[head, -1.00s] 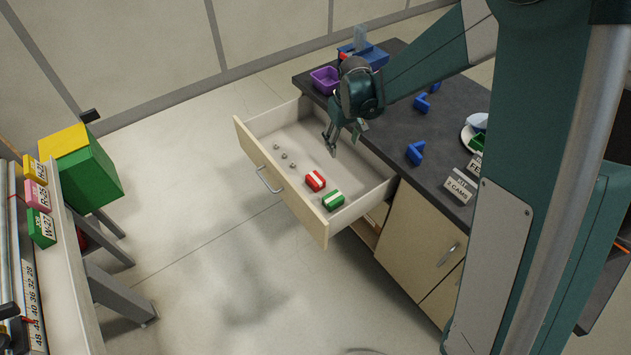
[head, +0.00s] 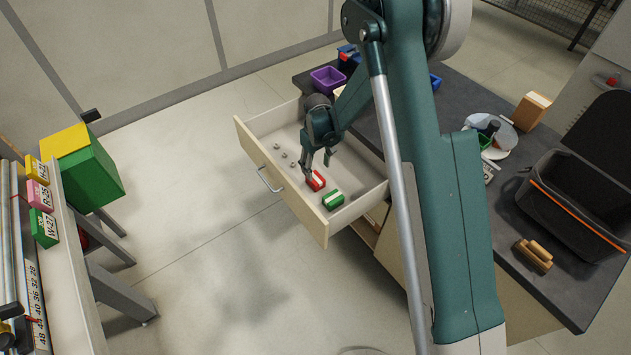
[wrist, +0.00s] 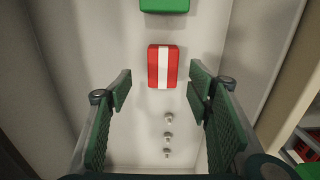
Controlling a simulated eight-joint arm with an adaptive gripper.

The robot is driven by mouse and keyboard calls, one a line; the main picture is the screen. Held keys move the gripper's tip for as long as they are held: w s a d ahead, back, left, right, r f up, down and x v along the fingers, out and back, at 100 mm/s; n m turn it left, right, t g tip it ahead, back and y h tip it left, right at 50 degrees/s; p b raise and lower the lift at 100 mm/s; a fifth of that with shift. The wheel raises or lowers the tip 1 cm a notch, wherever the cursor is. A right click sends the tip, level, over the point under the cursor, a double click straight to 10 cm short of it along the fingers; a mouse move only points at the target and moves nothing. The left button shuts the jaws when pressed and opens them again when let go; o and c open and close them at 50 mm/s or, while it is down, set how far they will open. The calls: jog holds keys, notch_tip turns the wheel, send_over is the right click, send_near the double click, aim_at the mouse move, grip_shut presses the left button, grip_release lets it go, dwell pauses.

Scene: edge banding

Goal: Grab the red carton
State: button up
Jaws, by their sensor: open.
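The red carton (head: 318,183) with a white stripe lies on the floor of the open drawer (head: 294,203). In the wrist view the red carton (wrist: 153,67) is beyond the fingertips, roughly midway between them and slightly left. My gripper (head: 318,168) is open and empty, reaching down into the drawer close to the red carton. In the wrist view my gripper (wrist: 160,84) has its two green-padded fingers wide apart, with nothing between them. In the head view a fingertip partly covers the carton's edge; I cannot tell if it touches.
A green carton (head: 333,200) lies beside the red one, also seen at the top of the wrist view (wrist: 164,5). Several small metal knobs (head: 284,155) sit in the drawer. Drawer walls stand on all sides. A purple bin (head: 327,79) is on the dark worktop behind.

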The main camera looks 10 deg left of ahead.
aim_at(315, 177)
jog(key=shift+a+f, duration=0.1)
jog(key=shift+f, duration=0.1)
jog(key=shift+f, duration=1.25)
jog(key=shift+f, duration=0.15)
jog(key=shift+a+f+b, duration=0.2)
jog(key=shift+f+b, duration=0.55)
jog(key=shift+f, duration=1.75)
jog(key=shift+c, duration=0.5)
jog(key=c, duration=0.9)
